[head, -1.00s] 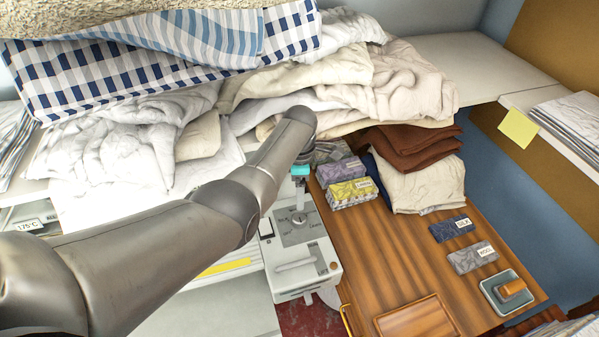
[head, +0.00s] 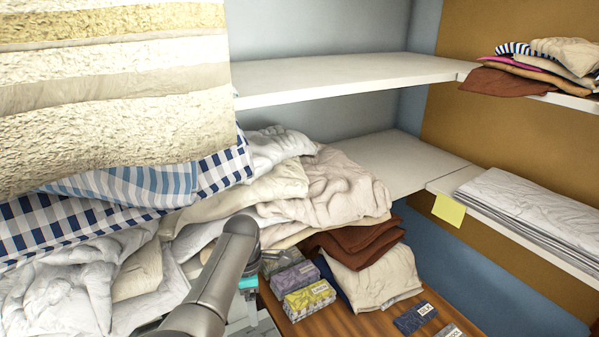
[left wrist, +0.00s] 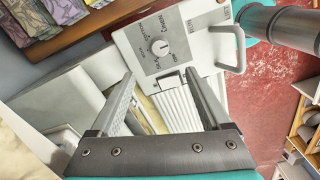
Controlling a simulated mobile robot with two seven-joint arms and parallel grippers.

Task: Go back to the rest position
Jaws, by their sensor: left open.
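My left arm (head: 219,283) comes in at the bottom of the head view and reaches up to the edge of the linen pile. Its gripper is hidden there behind the arm. In the left wrist view the left gripper (left wrist: 158,88) is open and empty, with its two fingers wide apart. Beyond them is the white ironer control box (left wrist: 172,45) with a round dial and a pale handle. I see no contact between the fingers and the box. My right gripper is not in view.
Crumpled white linen (head: 60,290) and checked cloth (head: 120,200) fill the left. Wrapped bundles (head: 309,298) and folded brown cloth (head: 355,243) lie on the wooden top (head: 345,325). White shelves (head: 350,78) run behind. Red floor (left wrist: 265,90) shows below the box.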

